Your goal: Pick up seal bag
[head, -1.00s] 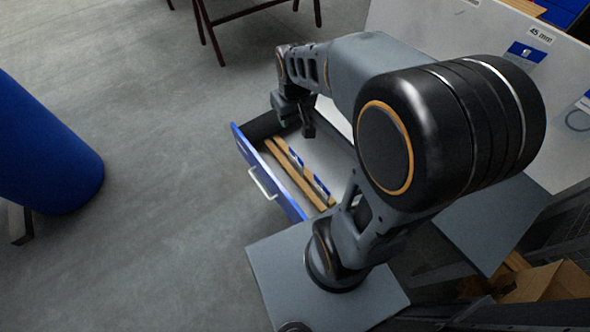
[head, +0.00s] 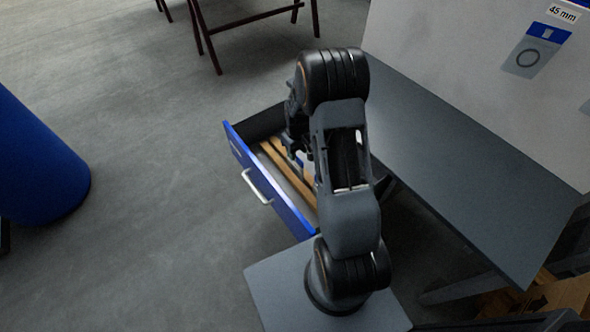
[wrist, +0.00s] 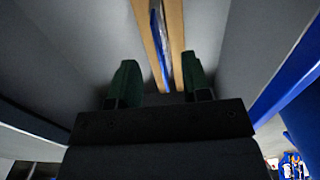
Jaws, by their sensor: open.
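The seal bag (wrist: 158,38) looks like a thin blue and clear strip standing on edge between two wooden strips (wrist: 176,30) in the wrist view. In the head view it is mostly hidden by my arm. It lies in the open drawer with the blue front (head: 276,195). My gripper (wrist: 159,82) is open and empty, with its green-padded fingers on either side of the bag and wooden strips in the picture. In the head view my gripper (head: 296,150) is over the drawer, partly hidden. I cannot tell how far the fingertips are above the bag.
The drawer's blue front has a pale handle (head: 256,187). A grey worktop (head: 460,160) with a white back panel (head: 480,70) stands to the right. A blue cylinder (head: 40,160) stands at the left. A dark red trestle (head: 255,15) is at the back. The floor between is clear.

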